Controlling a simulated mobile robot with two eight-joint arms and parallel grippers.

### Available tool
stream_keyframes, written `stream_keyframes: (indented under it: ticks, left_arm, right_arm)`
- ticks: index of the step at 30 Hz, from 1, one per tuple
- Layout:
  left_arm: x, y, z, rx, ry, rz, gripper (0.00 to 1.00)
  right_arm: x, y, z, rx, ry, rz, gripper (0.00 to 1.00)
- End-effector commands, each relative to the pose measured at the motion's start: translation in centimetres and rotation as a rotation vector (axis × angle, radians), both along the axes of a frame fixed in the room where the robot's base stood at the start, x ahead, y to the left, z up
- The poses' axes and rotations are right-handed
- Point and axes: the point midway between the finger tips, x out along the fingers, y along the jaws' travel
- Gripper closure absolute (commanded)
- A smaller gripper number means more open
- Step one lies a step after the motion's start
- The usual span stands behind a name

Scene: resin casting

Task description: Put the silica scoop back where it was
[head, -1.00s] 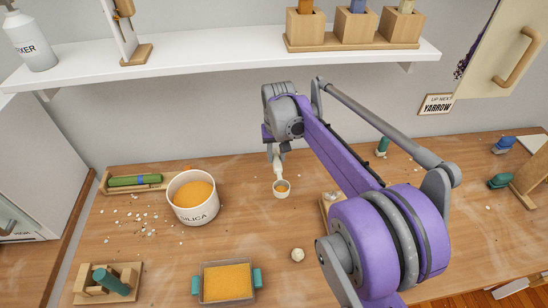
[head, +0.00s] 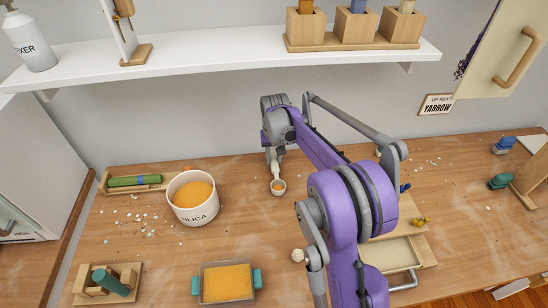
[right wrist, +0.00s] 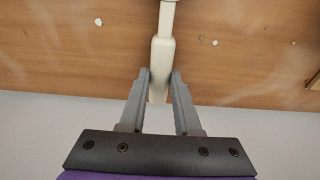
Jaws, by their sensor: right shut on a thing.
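The silica scoop (head: 278,186) is pale, with a small round cup holding a little orange material. My right gripper (head: 274,158) is shut on the scoop's handle, with the cup hanging below it near the back middle of the table. In the right wrist view, the cream handle (right wrist: 161,66) stands between the two grey fingers of my right gripper (right wrist: 160,82); the cup is out of that view. The white silica tub (head: 194,216), full of orange beads, stands to the left of the scoop. My left gripper is not in view.
A clear container of orange beads with teal handles (head: 228,283) stands at the front. A wooden rack with a green roll (head: 134,181) is at the back left. White crumbs lie around the tub. A small pale ball (head: 298,255) lies beside my right arm. A shelf (head: 230,62) overhangs the back.

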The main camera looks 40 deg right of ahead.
Motion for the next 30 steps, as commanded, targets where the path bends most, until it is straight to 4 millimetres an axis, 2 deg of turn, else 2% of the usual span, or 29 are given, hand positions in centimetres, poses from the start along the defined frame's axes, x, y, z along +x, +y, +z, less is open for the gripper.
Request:
stream_keyframes:
  ticks: [7, 8, 12, 13, 23, 26, 30]
  left_arm:
    - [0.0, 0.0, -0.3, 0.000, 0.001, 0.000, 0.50]
    - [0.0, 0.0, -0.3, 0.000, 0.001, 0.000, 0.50]
    - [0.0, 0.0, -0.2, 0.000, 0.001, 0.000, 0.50]
    - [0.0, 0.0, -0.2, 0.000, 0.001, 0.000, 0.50]
    - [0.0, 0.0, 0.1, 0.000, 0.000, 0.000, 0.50]
    - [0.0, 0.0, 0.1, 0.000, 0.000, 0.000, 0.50]
    - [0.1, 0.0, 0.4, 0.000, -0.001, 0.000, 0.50]
  right_arm:
    - [0.0, 0.0, -0.4, 0.000, 0.000, 0.000, 1.00]
    - [0.0, 0.0, -0.4, 0.000, 0.000, 0.000, 0.67]
    - [0.0, 0.0, -0.3, 0.000, 0.000, 0.000, 0.42]
    - [0.0, 0.0, -0.3, 0.000, 0.000, 0.000, 0.39]
    - [0.0, 0.0, 0.2, 0.000, 0.000, 0.000, 0.39]
    - [-0.1, 0.0, 1.3, 0.000, 0.000, 0.000, 0.39]
    - [-0.3, 0.2, 3.7, 0.000, 0.000, 0.000, 0.39]
